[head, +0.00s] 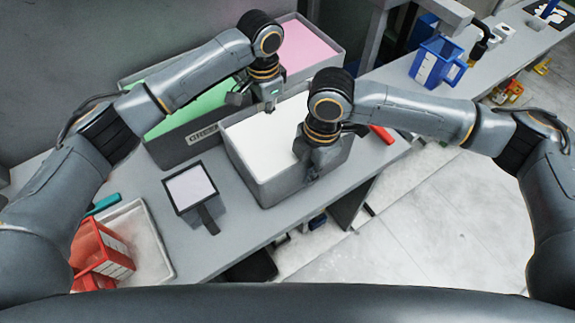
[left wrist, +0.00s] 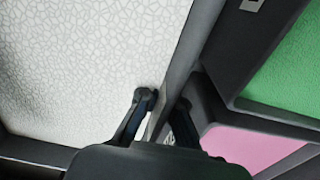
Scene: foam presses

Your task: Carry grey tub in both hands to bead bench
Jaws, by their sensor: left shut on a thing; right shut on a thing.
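The grey tub (head: 280,190), filled with white beads, stands on or just above the grey bench (head: 225,245); I cannot tell if it touches. My left gripper (head: 268,105) is shut on its far rim. In the left wrist view, the fingers (left wrist: 163,103) straddle the tub wall (left wrist: 190,45), with the white fill (left wrist: 80,60) on one side. My right gripper (head: 312,172) is shut on the near rim; its fingertips are partly hidden. I cannot tell which surface is the bead bench.
Larger bins with green (head: 195,108) and pink (head: 305,48) fill stand right behind the tub. A blue jug (head: 437,60) stands back right. Open floor (head: 420,220) lies right.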

